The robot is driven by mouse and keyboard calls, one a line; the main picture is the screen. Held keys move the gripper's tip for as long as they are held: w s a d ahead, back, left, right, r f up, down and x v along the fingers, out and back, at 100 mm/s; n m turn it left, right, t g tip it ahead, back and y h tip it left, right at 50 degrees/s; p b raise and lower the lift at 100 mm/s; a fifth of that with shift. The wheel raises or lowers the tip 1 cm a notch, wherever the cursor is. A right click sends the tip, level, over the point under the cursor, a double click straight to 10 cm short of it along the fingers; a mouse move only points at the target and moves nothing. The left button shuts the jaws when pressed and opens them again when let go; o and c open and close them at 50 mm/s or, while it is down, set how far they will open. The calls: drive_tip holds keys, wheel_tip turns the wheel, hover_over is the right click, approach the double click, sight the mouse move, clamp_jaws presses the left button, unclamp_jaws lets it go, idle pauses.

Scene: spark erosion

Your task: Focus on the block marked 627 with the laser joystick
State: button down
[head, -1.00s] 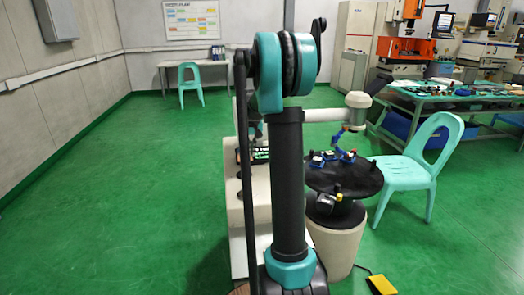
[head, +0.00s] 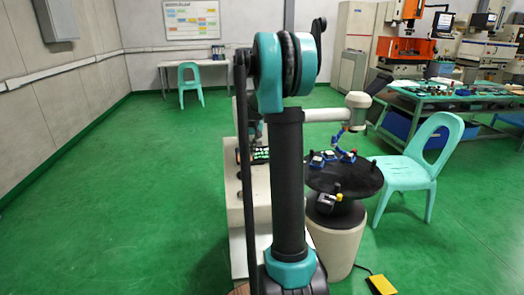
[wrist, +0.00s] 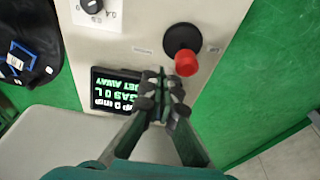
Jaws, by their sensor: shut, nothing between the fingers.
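In the wrist view a joystick with a red knob (wrist: 187,64) and a black round base stands on the pale console (wrist: 136,25). My gripper (wrist: 163,92) is shut and empty, with its tips just below and left of the red knob; I cannot tell if they touch it. A black screen (wrist: 104,90) left of the tips shows green text, upside down, including "JET AWAY".
A pale laser head (head: 358,100) hangs over the round table. A turquoise chair (head: 410,172) stands to its right, and a yellow pedal (head: 381,285) lies on the floor. Green floor on the left is free.

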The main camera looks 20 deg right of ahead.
sight(245, 159)
drive_tip(key=shift+f, duration=0.1)
drive_tip(key=shift+f, duration=1.95)
drive_tip(key=shift+a, duration=0.45)
drive_tip(key=shift+w+a, duration=0.15)
drive_tip(key=shift+a, duration=0.2)
drive_tip(key=shift+w+a, duration=0.1)
drive_tip(key=shift+a, duration=0.45)
drive_tip(key=shift+d, duration=0.1)
idle(1.2)
drive_tip(key=shift+s+d, duration=0.15)
drive_tip(key=shift+d, duration=0.55)
drive_tip(key=shift+s+d, duration=0.15)
drive_tip(key=shift+d, duration=0.55)
